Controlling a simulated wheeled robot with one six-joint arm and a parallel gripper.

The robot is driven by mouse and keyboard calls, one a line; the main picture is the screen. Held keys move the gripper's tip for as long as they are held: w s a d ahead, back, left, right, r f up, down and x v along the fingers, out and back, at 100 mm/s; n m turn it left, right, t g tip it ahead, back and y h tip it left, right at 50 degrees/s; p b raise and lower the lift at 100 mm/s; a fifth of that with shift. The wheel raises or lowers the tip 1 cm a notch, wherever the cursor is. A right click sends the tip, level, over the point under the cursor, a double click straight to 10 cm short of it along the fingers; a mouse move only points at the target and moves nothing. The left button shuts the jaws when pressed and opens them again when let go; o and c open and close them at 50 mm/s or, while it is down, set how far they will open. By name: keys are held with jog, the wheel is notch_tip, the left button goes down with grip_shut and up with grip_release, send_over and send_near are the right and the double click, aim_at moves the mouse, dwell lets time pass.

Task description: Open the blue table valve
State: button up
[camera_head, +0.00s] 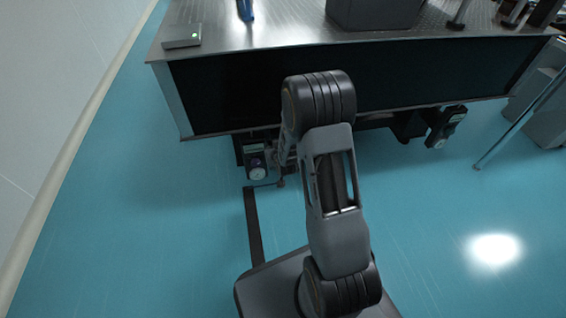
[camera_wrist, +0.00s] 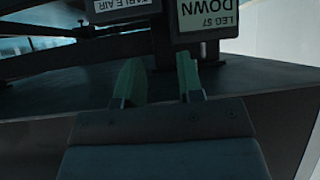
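No blue valve handle can be made out in either view. I see nothing held there. Beyond the fingertips hang a box with an upside-down "LEG 57 DOWN" label (camera_wrist: 203,15) and a smaller "TABLE AIR" plate (camera_wrist: 122,9).
Another dark unit (camera_head: 445,127) hangs under the table at right. A thin metal pole (camera_head: 520,118) leans further right. The blue floor at left is clear.

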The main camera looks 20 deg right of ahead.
jog(key=s+d+f+m+t+h, duration=0.1)
jog(key=s+f+t, duration=0.25)
jog(key=f, duration=0.45)
jog(key=s+d+f+t+h, duration=0.1)
jog(key=s+d+f+t, duration=0.2)
jog(key=f, duration=0.5)
jog(key=shift+w+d+r+b, duration=0.2)
jog(key=shift+w+b, duration=0.6)
jog(key=shift+w, duration=1.25)
jog(key=shift+w+d+f+b, duration=0.15)
jog(key=shift+w+d+b, duration=0.4)
jog(key=shift+w, duration=1.5)
jog(key=shift+w+d+r+b, duration=0.1)
jog(key=shift+w+b, duration=0.9)
jog(key=shift+w, duration=1.05)
jog(key=shift+c, duration=0.2)
grip_shut()
